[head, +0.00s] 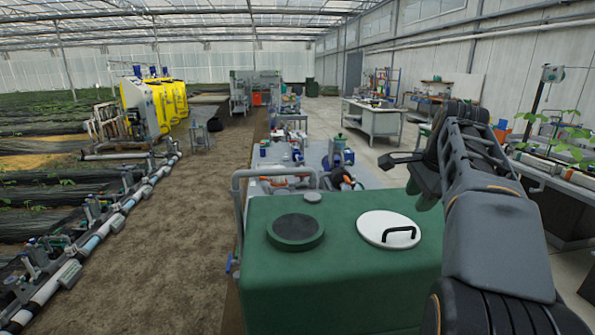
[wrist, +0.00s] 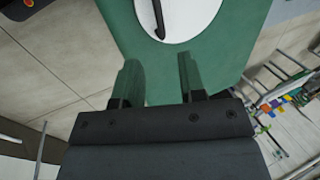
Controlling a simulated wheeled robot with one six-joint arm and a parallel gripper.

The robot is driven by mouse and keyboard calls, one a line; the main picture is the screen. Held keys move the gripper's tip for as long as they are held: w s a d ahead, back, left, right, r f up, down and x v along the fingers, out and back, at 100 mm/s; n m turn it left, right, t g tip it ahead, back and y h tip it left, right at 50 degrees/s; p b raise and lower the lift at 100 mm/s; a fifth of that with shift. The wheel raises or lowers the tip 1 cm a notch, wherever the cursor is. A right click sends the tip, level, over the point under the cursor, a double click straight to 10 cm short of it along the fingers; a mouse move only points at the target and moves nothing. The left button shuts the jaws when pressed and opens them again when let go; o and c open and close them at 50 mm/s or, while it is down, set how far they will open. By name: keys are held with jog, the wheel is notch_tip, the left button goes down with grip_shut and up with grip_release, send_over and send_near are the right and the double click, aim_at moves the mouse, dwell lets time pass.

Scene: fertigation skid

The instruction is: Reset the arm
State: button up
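My gripper (wrist: 160,82) is open and empty, with a clear gap between its two fingers in the wrist view. Beyond the fingertips is the top of the green tank (wrist: 120,30). A round white lid with a black handle (wrist: 178,14) shows there too, cut off by the upper picture edge. In the head view my arm rises at the right and bends over, with its end above the right side of the green tank (head: 340,290). The white lid (head: 375,226) lies flat on the tank top, apart from my gripper.
A dark round cap (head: 295,231) sits on the tank top, left of the lid. Pumps and pipes (head: 290,170) stand behind the tank. A bench with plants (head: 560,165) is at the right. The dirt path (head: 170,240) at the left is clear.

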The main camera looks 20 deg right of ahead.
jog(key=a+f+n, duration=0.2)
jog(key=a+n, duration=0.1)
jog(key=a, duration=0.1)
jog(key=s+a+f+n+p, duration=0.1)
jog(key=a+f+n, duration=0.1)
jog(key=a+n, duration=0.1)
jog(key=a+f+n+p, duration=0.1)
jog(key=a+f+n, duration=0.1)
jog(key=a, duration=0.4)
jog(key=shift+s+f+n, duration=0.2)
jog(key=shift+f+n, duration=0.2)
jog(key=s+a+f+n, duration=0.1)
jog(key=s+a+f+n+p, duration=0.1)
jog(key=a+f+n, duration=0.1)
jog(key=s+a+f+n, duration=0.1)
jog(key=a+f+n, duration=0.1)
jog(key=shift+s+a+y, duration=0.15)
jog(key=shift+a+y, duration=0.1)
jog(key=shift+y, duration=0.05)
jog(key=s+a+f+n+p, duration=0.1)
jog(key=s+a+f+n, duration=0.3)
jog(key=s+f+n, duration=0.1)
jog(key=shift+a+f+n, duration=0.3)
jog(key=shift+f+n, duration=0.2)
jog(key=shift+f, duration=0.4)
jog(key=shift+o, duration=0.5)
jog(key=shift+s, duration=0.1)
